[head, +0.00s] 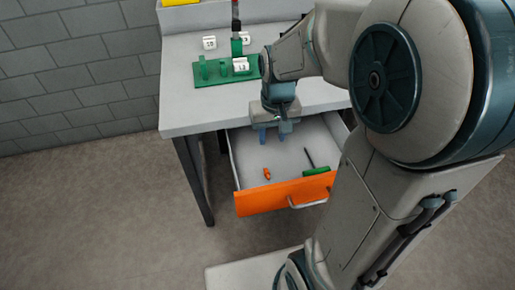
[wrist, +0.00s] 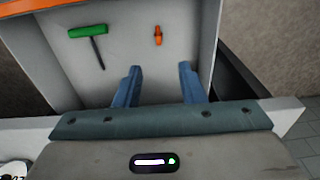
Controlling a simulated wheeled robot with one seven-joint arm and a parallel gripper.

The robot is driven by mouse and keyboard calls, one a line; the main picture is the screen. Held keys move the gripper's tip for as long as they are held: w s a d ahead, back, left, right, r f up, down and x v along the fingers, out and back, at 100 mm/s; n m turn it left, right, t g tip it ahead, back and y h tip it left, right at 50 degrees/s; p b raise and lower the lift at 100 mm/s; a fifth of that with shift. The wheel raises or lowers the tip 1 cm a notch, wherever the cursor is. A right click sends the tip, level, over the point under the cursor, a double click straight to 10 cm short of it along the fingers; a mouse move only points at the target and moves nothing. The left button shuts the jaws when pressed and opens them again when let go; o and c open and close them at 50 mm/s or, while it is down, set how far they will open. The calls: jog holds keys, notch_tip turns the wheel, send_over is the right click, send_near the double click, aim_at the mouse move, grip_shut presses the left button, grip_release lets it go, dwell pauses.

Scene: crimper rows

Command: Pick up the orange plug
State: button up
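The orange plug (head: 267,174) is small and lies on the floor of the open drawer, near its front left in the head view. In the wrist view the plug (wrist: 158,36) lies ahead of the fingertips, roughly centred between them. My gripper (head: 273,135) is above the back part of the drawer, apart from the plug. In the wrist view my gripper (wrist: 160,72) has its two blue fingers spread, with nothing between them.
The drawer has an orange front (head: 270,196). A green-handled tool (head: 316,171) lies in it, also seen in the wrist view (wrist: 87,32). The table (head: 185,115) above holds a green rack (head: 213,77) and white numbered blocks (head: 209,43).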

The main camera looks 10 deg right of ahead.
jog(key=w+f+b, duration=0.2)
jog(key=w+f, duration=0.1)
jog(key=f, duration=0.3)
jog(key=b, duration=0.2)
send_over(267, 172)
jog(key=shift+g, duration=0.4)
notch_tip(267, 172, down, 8)
jog(key=shift+f, duration=0.2)
jog(key=shift+w+f+b, duration=0.1)
jog(key=shift+f+b, duration=0.65)
jog(key=shift+f, duration=2.25)
grip_shut()
